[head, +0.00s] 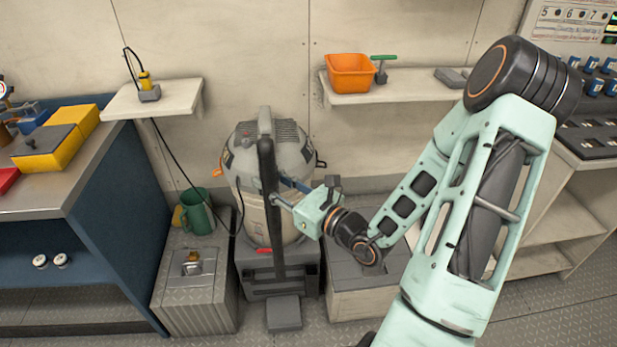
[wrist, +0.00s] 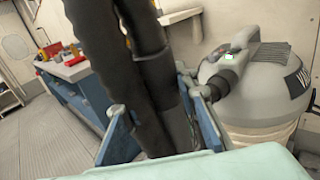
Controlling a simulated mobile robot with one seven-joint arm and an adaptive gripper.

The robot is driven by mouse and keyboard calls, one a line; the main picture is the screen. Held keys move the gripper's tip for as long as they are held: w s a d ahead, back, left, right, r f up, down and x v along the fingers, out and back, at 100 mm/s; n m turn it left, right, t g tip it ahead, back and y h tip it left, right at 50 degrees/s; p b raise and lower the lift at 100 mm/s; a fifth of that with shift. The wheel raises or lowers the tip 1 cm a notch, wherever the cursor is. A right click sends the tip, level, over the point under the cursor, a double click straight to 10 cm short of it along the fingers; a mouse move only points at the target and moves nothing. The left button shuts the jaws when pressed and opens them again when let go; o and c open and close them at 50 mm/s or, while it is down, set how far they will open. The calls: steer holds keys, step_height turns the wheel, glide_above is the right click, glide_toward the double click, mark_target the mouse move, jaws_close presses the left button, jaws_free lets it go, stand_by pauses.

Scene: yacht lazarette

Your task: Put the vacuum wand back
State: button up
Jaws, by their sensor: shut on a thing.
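The vacuum wand (head: 266,175) is a long dark tube, standing nearly upright in front of the grey vacuum (head: 243,155). My gripper (head: 280,192) is shut on it around its middle, coming from the right. In the wrist view, the dark wand (wrist: 160,85) passes between the blue-grey fingers of my gripper (wrist: 160,128), and the vacuum's domed top (wrist: 265,85) is to the right. A grey block (head: 284,313) lies below the wand's lower end; I cannot tell if they are joined. The wand hides part of the vacuum's body and base.
A ribbed grey box (head: 195,310) with a green mug (head: 197,212) stands left of the vacuum. A low bench (head: 360,305) is to its right. Wall shelves hold an orange bin (head: 351,72) and a yellow-topped device (head: 146,82). A blue workbench (head: 105,215) is at left.

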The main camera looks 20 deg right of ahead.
steer(key=w+d+f+m+t+h+b, duration=0.1)
steer(key=w+d+f+h+b, duration=0.1)
steer(key=w+d+f+b, duration=0.35)
steer(key=w+d+f+m+t+h+b, duration=0.1)
steer(key=w+d+f+m+h+b, duration=0.1)
steer(key=w+d+f, duration=0.5)
step_height(320, 180, down, 21)
steer(key=s+d+b, duration=0.2)
steer(key=s+b, duration=0.1)
steer(key=b, duration=1)
steer(key=shift+d+r+b, duration=0.15)
steer(key=shift+b, duration=0.2)
steer(key=shift+f, duration=1.3)
